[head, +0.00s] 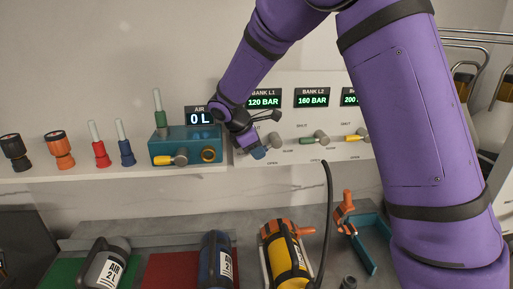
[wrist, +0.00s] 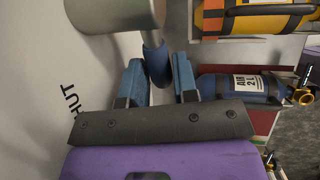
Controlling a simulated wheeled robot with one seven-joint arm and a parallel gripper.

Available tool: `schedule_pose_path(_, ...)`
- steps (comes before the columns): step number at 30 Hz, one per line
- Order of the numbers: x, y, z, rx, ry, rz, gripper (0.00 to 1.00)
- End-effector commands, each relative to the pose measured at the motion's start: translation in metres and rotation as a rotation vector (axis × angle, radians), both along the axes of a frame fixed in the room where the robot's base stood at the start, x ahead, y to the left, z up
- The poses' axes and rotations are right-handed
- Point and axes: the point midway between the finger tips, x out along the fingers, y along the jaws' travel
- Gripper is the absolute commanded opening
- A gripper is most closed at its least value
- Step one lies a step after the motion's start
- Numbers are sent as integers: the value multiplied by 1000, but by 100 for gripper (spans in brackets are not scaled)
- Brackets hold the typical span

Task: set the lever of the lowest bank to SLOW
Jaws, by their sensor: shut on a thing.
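The bank L1 display (head: 264,102) reads 120 BAR, the lowest of the readings I can make out; L2 (head: 312,100) reads 160 and the third starts with 200. Below L1 is a grey metal valve hub (head: 273,140), also large in the wrist view (wrist: 115,14). Its blue lever (wrist: 156,62) sits between the two blue finger pads of my gripper (wrist: 157,80), which is shut on it. In the head view my gripper (head: 257,152) is at the left of the hub and hides most of the lever. Part of the SHUT label (wrist: 70,103) shows beside it.
The L2 valve has a green lever (head: 307,140) and the third valve a yellow lever (head: 351,138), both pointing left. A teal air unit (head: 188,137) stands close left of my gripper. Bottles, including a yellow one (head: 288,262), lie on the bench below.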

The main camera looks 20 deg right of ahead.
Motion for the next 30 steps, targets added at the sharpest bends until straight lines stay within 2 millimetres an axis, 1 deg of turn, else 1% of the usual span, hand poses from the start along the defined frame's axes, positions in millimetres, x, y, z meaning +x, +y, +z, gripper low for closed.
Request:
schedule_pose_path(14, 0, 0, -1, -21, 3, 0, 0)
schedule_pose_path(15, 0, 0, -1, -21, 3, 0, 30)
schedule_pose_path(17, 0, 0, -1, -20, 3, 0, 43)
schedule_pose_path(18, 0, 0, -1, -20, 3, 0, 52)
schedule_pose_path(26, 0, 0, -1, -20, 4, 0, 52)
schedule_pose_path(30, 0, 4, 6, -20, 2, 1, 52)
